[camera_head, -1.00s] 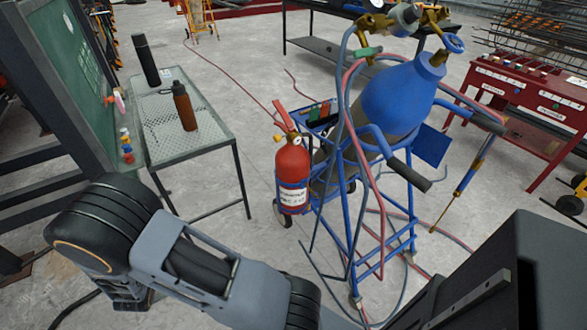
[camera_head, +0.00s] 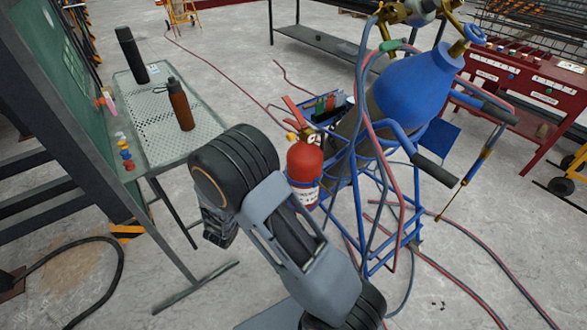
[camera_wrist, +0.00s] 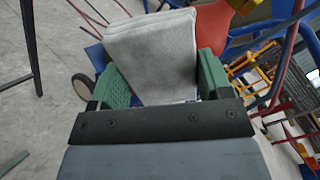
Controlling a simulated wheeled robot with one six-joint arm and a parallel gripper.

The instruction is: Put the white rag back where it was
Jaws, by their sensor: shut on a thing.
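The white rag (camera_wrist: 150,62), a folded light grey-white cloth, shows in the wrist view. My gripper (camera_wrist: 158,78) is shut on it, with a green finger on each side. The rag stands out past the fingers, and its lower end is hidden behind the gripper's dark front plate. It is held in front of the red extinguisher and the blue cart frame in that view. I cannot make out the rag or the fingertips in the head view, where my arm covers part of the scene. The frames do not show where the rag lay before.
A perforated metal table (camera_head: 152,112) holds a black bottle (camera_head: 131,55) and a brown bottle (camera_head: 181,104). A blue gas-cylinder cart (camera_head: 375,200) with a red fire extinguisher (camera_head: 304,172) stands right of my arm. Hoses (camera_head: 450,275) lie on the floor. A red cabinet (camera_head: 520,90) stands at right.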

